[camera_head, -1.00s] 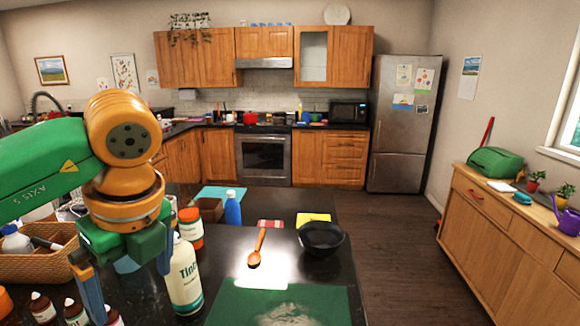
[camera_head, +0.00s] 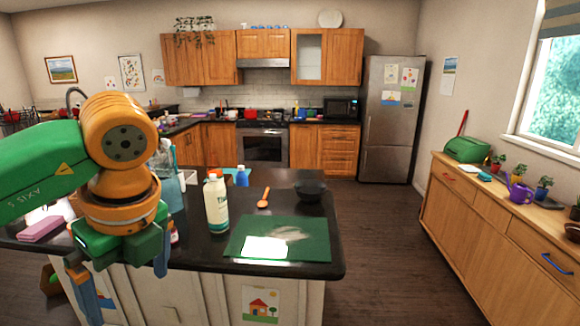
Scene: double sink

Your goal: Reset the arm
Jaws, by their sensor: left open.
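My left arm comes in from the left, with green and orange links. My left gripper (camera_head: 122,270) hangs at the lower left, pointing down in front of the near side of the black island counter (camera_head: 330,262). Its two blue fingers are apart and I see nothing between them. A white bottle with an orange cap (camera_head: 216,205) stands on the counter to the right of the gripper, apart from it. My right gripper is not in view.
A green mat (camera_head: 300,232), an orange spoon (camera_head: 264,198), a black bowl (camera_head: 311,190) and a blue bottle (camera_head: 242,176) are on the counter. A pink block (camera_head: 42,228) lies at left. Open floor (camera_head: 385,240) separates the counter from the wooden sideboard (camera_head: 470,215).

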